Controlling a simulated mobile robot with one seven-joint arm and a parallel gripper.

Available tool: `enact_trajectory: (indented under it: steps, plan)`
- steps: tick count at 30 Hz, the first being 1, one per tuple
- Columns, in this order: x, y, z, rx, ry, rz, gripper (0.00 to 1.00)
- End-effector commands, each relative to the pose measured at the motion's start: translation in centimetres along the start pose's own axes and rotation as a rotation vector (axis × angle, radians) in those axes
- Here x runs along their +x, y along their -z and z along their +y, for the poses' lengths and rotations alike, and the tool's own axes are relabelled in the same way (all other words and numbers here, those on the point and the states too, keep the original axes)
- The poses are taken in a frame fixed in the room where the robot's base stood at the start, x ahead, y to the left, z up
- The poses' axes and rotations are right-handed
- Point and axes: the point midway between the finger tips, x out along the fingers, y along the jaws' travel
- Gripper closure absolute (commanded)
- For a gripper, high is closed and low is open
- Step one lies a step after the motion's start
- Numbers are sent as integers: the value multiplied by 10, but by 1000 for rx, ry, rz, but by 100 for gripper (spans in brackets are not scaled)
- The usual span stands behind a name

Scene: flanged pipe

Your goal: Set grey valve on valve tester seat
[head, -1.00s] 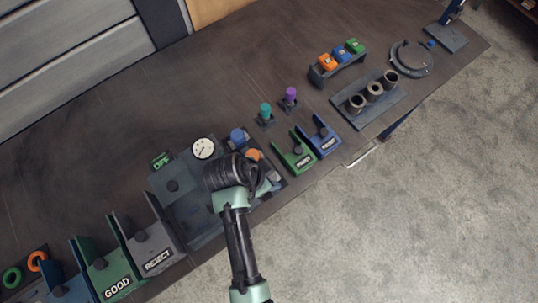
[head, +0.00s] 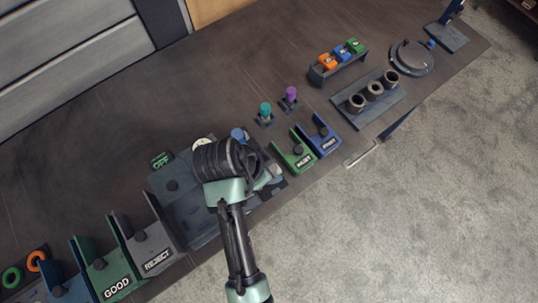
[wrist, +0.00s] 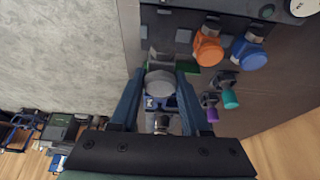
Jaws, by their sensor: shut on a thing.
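The grey valve (wrist: 160,84) is between the two blue fingers of my gripper (wrist: 161,76), which is shut on it. In the head view my wrist and forearm stand over the valve tester (head: 190,208) and hide the gripper's fingers. The tester is a dark blue-grey bench unit with an OFF sign (head: 161,161) and a round gauge (head: 203,142), now mostly covered by my wrist. I cannot tell which part of it is the seat, or whether the grey valve touches anything.
An orange valve (wrist: 208,46) and a blue valve (wrist: 248,54) stand beside my gripper. Teal (head: 265,112) and purple (head: 290,95) pieces stand further off. GOOD (head: 112,278) and REJECT (head: 155,250) bins are left of the tester. Bare bench lies behind it.

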Motion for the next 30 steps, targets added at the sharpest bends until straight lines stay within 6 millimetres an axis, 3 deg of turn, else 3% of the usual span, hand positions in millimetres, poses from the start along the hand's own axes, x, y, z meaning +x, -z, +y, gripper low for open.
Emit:
enact_trajectory:
  steps: [3,9,30]
  plan:
    - [-20,9,-1,2,3,2,100]
    - [-43,18,0,1,1,1,100]
    - [-90,38,0,1,0,0,100]
